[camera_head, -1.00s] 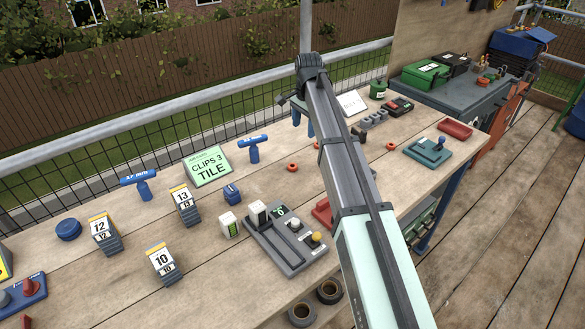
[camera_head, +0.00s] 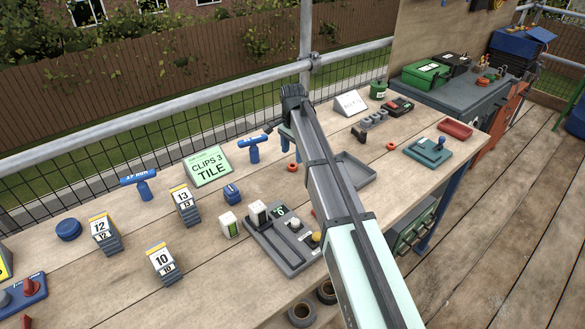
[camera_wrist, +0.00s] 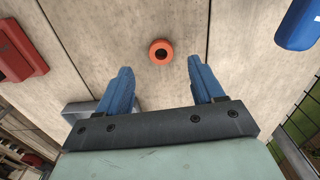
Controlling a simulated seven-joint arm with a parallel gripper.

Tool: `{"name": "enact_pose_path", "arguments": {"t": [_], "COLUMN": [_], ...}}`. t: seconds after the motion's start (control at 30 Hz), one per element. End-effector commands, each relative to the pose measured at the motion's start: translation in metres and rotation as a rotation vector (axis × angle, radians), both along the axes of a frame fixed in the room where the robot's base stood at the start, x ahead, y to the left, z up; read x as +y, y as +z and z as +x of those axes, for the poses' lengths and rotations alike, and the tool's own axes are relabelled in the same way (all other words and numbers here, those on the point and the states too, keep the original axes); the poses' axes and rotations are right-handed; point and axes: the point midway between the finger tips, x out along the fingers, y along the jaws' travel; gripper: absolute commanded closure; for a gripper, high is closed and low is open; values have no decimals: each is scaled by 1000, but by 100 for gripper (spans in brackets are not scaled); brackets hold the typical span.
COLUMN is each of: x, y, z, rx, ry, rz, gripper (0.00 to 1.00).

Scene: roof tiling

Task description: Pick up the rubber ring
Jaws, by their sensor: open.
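A small orange-red rubber ring (camera_wrist: 160,51) with a dark centre lies flat on the wooden bench. In the wrist view it sits just beyond the gap between my fingertips, roughly centred. My gripper (camera_wrist: 159,69) is open, with its two blue fingers apart and nothing between them. In the head view a ring (camera_head: 292,167) lies near the end of my arm, and a similar ring (camera_head: 391,145) lies farther right. My gripper (camera_head: 286,133) is above the bench in the head view, partly hidden by the arm.
A blue T-shaped tool (camera_head: 254,151) stands left of the near ring. A grey tray (camera_head: 354,170) lies right of my arm. A red object (camera_wrist: 18,52) shows at the wrist view's left. The bench around the ring (camera_wrist: 110,35) is clear. A railing runs behind.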

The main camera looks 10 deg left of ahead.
Motion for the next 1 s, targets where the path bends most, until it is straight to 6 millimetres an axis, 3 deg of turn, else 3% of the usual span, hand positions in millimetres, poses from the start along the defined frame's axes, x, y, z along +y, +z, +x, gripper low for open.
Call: {"name": "enact_pose_path", "arguments": {"t": [0.17, 0.5, 0.77, 1.0], "x": [0, 0, 0, 0], "y": [-10, -50, -52, -52], "z": [0, 1, 1, 2], "rx": [0, 1, -1, -1], "ry": [0, 0, -1, -1], "rz": [0, -1, 1, 1], "gripper": [33, 33, 33, 56]}}
